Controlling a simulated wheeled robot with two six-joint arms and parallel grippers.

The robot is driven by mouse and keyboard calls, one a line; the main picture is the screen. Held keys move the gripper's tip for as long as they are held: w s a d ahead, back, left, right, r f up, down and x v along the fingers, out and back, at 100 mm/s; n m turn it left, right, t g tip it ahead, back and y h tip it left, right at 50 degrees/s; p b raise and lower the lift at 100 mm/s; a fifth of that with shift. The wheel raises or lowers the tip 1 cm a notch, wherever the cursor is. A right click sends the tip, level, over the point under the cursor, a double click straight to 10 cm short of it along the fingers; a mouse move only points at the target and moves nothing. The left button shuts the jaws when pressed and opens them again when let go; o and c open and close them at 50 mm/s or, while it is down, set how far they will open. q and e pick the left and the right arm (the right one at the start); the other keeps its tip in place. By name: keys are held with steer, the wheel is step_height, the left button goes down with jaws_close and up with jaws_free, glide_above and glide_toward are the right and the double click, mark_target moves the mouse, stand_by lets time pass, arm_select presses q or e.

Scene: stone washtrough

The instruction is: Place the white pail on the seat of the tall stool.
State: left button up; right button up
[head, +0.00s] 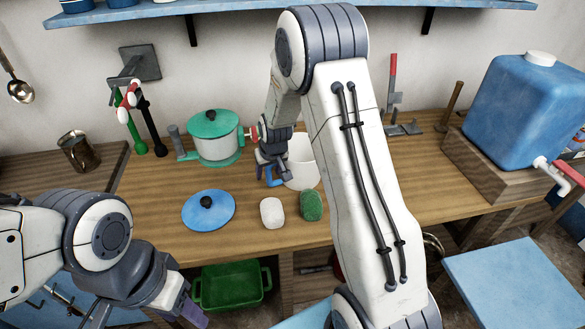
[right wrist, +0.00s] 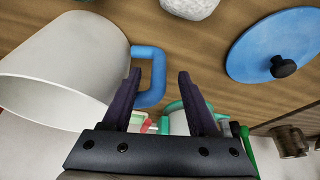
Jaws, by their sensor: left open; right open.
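The white pail (head: 303,168) stands on the wooden counter, partly behind my right arm. Its blue handle (head: 272,177) faces left. My right gripper (head: 270,168) is open at the handle. In the right wrist view the pail (right wrist: 62,65) lies at the left, and the handle's outer bar (right wrist: 158,75) shows between the open fingertips (right wrist: 160,75); contact cannot be told. My left gripper (head: 148,313) is low at the left, open and partly cut off. A light blue flat seat (head: 515,285) shows at lower right, and another blue surface (head: 305,316) at the bottom edge; I cannot tell which is the tall stool.
A green-lidded pot (head: 214,148) stands left of the pail. A blue lid (head: 208,212), a white block (head: 272,212) and a green sponge (head: 311,205) lie in front. A blue water container (head: 525,110) stands on the right. A green tub (head: 232,285) is below the counter.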

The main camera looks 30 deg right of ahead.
steer(key=x, duration=0.3)
steer(key=shift+w+f, duration=0.1)
jaws_close()
steer(key=shift+d, duration=0.1)
stand_by(1.3)
